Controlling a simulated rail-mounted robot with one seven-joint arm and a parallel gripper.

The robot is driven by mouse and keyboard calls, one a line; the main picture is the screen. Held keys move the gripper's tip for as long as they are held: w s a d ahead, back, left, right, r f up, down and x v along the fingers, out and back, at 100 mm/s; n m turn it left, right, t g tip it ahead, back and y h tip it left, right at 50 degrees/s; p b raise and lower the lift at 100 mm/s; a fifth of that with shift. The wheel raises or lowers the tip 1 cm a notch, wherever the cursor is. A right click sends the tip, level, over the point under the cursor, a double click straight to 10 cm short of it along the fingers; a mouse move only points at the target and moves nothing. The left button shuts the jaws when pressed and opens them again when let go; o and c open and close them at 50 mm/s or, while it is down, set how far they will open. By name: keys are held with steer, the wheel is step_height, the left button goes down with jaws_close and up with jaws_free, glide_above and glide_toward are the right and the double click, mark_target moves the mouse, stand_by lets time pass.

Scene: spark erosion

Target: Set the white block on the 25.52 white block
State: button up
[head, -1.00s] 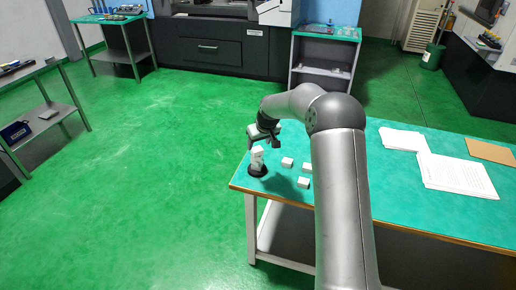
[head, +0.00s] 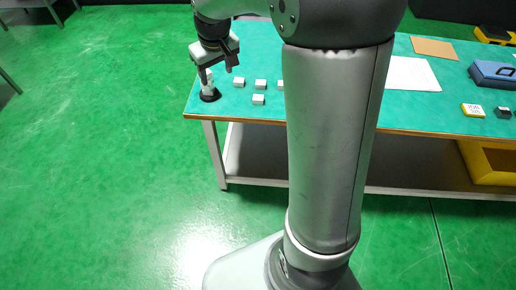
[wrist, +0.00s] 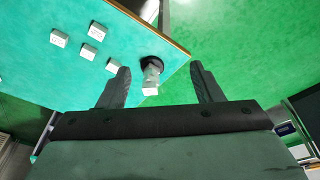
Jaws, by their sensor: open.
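A small stack of white blocks (head: 210,86) stands on a round black base (head: 209,96) near the table's left corner. In the wrist view the white stack (wrist: 151,80) shows between the fingers, with the black base (wrist: 152,62) behind it. My gripper (head: 215,73) is open above the stack, pointing down; its fingers (wrist: 161,83) stand apart with gaps beside the stack. Loose white blocks lie right of the base, among them a front one (head: 258,99), a left one (head: 239,82) and a middle one (head: 261,85). No 25.52 marking is readable, so I cannot tell which block bears it.
The green tabletop (head: 266,45) carries white paper (head: 412,73), a brown sheet (head: 433,47), a blue case (head: 492,74) and a yellow-and-white box (head: 473,110) to the right. A yellow bin (head: 490,165) is below. Open green floor lies left of the table.

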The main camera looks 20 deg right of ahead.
steer(key=s+f+m+g, duration=0.2)
steer(key=s+f, duration=0.1)
steer(key=s, duration=2.4)
steer(key=shift+s+d, duration=0.2)
